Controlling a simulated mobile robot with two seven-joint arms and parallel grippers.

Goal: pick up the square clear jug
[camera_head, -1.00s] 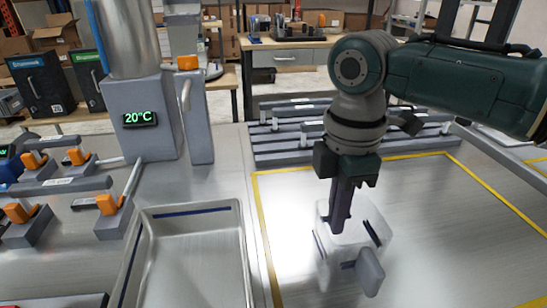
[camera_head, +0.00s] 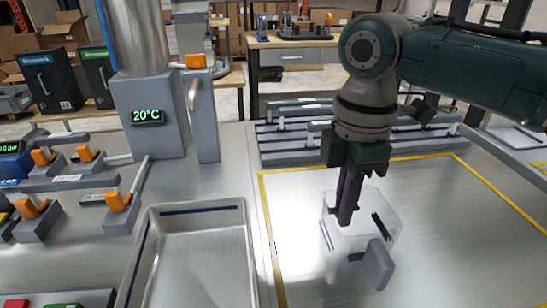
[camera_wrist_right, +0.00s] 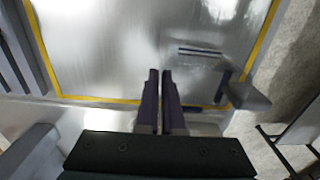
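The square clear jug (camera_head: 365,236) stands upright in the yellow-taped area in the head view. It is see-through, with dark marks and a grey handle (camera_head: 378,265) on its near right side. My right gripper (camera_head: 345,222) points down with its dark fingers at the jug's left rim. In the wrist view the fingers of my right gripper (camera_wrist_right: 159,72) are almost together, with only a thin gap; they appear closed on the jug's thin wall. The handle (camera_wrist_right: 246,93) shows at the right there. I cannot tell whether the jug's base touches the table. My left gripper is out of view.
An empty metal tray (camera_head: 190,214) lies left of the taped area. A grey dispenser (camera_head: 150,116) reading 20°C stands behind it. Orange-handled taps (camera_head: 118,202) fill the left side. A slatted grey rack (camera_head: 290,140) lies behind the jug. The taped surface right of the jug is clear.

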